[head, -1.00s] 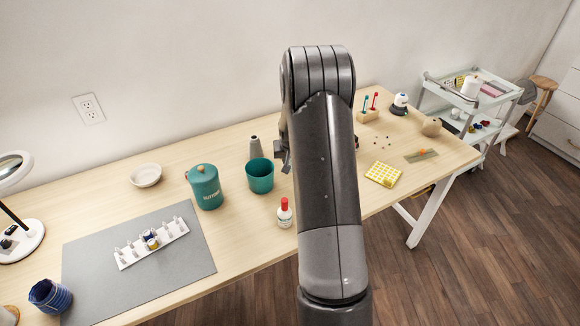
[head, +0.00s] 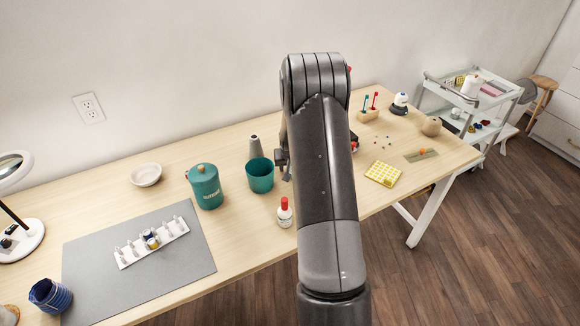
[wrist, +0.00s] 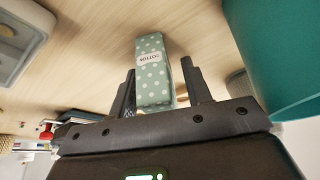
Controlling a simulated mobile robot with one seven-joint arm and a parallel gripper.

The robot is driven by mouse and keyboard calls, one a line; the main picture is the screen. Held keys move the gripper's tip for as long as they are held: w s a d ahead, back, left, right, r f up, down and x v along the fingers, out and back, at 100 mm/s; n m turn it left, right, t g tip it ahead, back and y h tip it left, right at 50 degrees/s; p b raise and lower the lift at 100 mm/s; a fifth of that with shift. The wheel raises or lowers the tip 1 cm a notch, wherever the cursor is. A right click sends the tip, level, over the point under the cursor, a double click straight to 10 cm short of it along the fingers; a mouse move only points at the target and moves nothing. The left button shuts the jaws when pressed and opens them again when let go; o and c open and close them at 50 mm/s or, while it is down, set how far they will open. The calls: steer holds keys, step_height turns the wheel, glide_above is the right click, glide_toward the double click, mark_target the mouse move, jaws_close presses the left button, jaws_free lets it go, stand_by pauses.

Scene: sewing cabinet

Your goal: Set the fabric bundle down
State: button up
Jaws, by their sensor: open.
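In the wrist view, a mint-green, white-dotted block with a "COTTON" label, seemingly the fabric bundle (wrist: 155,72), is between the two fingers of my gripper (wrist: 158,66). The fingers are open, one on each side. A gap shows at the right finger; I cannot tell whether the left finger touches. The bundle's far end appears against the pale wooden table (wrist: 90,65); its contact with the table is unclear. In the head view, my arm hides the bundle and most of the gripper.
A teal cup (head: 260,175) stands just left of my arm and looms at the right in the wrist view (wrist: 275,50).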

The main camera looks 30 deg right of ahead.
steer(key=s+a+r+n, duration=0.1)
steer(key=s+a+r, duration=0.45)
steer(key=r, duration=0.35)
steer(key=s+a+r+t, duration=0.1)
steer(key=s+a+r, duration=0.45)
steer(key=r, duration=0.45)
steer(key=s+a+r+n, duration=0.1)
steer(key=s+a+r, duration=0.4)
steer(key=r, duration=0.4)
steer(key=s+a+r+n+y, duration=0.1)
steer(key=s+a, duration=0.3)
steer(key=s, duration=0.6)
steer(key=s+a+r+n, duration=0.1)
steer(key=s+a+r, duration=0.2)
steer(key=s, duration=0.7)
steer(key=shift+a+r+y, duration=0.3)
steer(key=shift+a+y, duration=0.05)
steer(key=shift+y, duration=0.05)
